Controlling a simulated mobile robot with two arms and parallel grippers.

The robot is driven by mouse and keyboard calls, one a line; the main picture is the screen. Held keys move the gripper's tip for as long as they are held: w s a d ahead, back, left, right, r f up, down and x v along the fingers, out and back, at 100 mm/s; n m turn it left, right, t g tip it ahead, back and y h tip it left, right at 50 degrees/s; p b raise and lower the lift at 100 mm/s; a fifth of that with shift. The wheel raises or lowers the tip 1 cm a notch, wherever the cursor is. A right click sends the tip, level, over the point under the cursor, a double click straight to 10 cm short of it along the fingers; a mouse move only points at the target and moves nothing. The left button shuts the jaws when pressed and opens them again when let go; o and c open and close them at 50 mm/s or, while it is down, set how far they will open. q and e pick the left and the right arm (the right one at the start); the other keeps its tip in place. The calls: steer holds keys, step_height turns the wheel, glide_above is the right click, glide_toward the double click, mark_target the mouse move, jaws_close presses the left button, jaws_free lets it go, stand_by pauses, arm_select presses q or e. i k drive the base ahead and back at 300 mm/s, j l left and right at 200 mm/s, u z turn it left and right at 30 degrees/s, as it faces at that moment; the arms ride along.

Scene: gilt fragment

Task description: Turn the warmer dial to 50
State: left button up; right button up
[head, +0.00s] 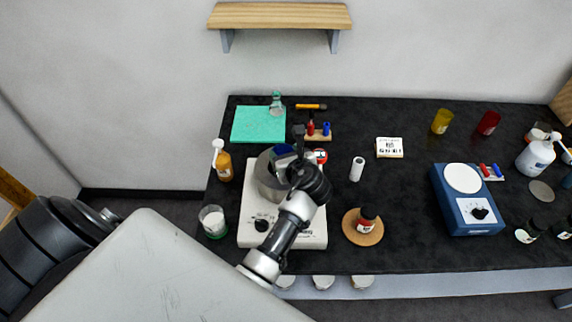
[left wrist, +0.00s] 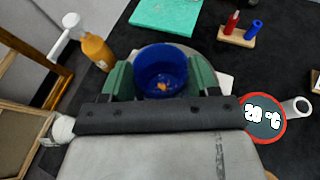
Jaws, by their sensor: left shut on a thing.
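The warmer (head: 312,232) is a white box near the table's left end. Its dial (head: 261,225) is a black knob on the front left of the box; its setting is too small to read. A round steel vessel (head: 268,184) sits on the warmer. My left gripper (left wrist: 160,78) has its green fingers shut on a blue cup (left wrist: 143,72) with small orange bits inside. In the head view the blue cup (head: 284,150) shows over the vessel, partly hidden by my left arm. The dial is out of the left wrist view. My right gripper is not in view.
A red round temperature readout (left wrist: 263,118) is beside the warmer. An orange bottle (head: 225,165) and a glass beaker (head: 213,222) stand to the left. A dark bottle (head: 367,218) stands on a cork mat (head: 377,239) to the right. A blue scale (head: 440,190) is farther right.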

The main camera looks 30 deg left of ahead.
mark_target(262, 225)
steer(key=k+l, duration=0.15)
steer(key=l, duration=0.15)
steer(key=k+l+u, duration=0.1)
steer(key=l, duration=0.2)
steer(key=u, duration=1.15)
